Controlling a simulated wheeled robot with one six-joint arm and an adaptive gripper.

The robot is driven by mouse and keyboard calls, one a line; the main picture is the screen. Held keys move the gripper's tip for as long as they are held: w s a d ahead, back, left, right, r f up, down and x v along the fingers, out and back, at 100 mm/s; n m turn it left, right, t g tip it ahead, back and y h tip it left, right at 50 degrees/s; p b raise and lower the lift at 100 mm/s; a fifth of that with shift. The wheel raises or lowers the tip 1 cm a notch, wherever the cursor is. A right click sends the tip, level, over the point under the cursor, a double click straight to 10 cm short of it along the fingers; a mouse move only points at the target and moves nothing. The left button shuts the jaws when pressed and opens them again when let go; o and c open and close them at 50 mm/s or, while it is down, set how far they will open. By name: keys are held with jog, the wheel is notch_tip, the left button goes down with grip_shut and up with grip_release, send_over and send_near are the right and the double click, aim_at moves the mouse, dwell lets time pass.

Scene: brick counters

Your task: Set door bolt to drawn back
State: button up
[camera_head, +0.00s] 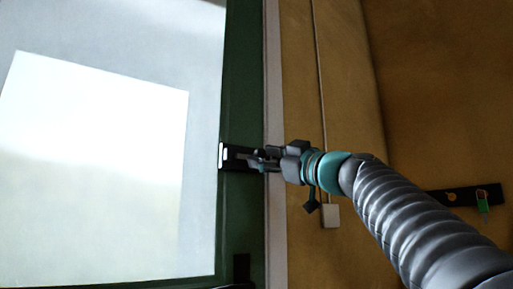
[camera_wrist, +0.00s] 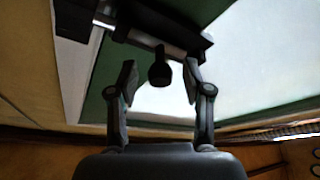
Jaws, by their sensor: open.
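The door bolt (camera_head: 227,163) is a dark fitting with a light metal piece, mounted on the green frame of the glazed door. In the wrist view it has a pale metal rod (camera_wrist: 145,40) running across dark brackets, with a dark round-ended knob (camera_wrist: 160,72) hanging from the rod. My gripper (camera_head: 259,160) is at the bolt, coming from the right, and hides part of it in the head view. In the wrist view its two fingers (camera_wrist: 160,79) are apart, one on each side of the knob. I see gaps between knob and fingers.
The green door (camera_head: 241,90) has a large bright glass pane (camera_head: 110,150). A pale jamb strip (camera_head: 273,220) and an ochre wall stand to its right. A cable runs down to a small pale box (camera_head: 331,215). A dark rack with a green-tagged key (camera_head: 483,206) hangs at far right.

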aim_at(256, 155)
jog(key=shift+p+x, duration=0.5)
jog(key=shift+x, duration=1)
grip_shut()
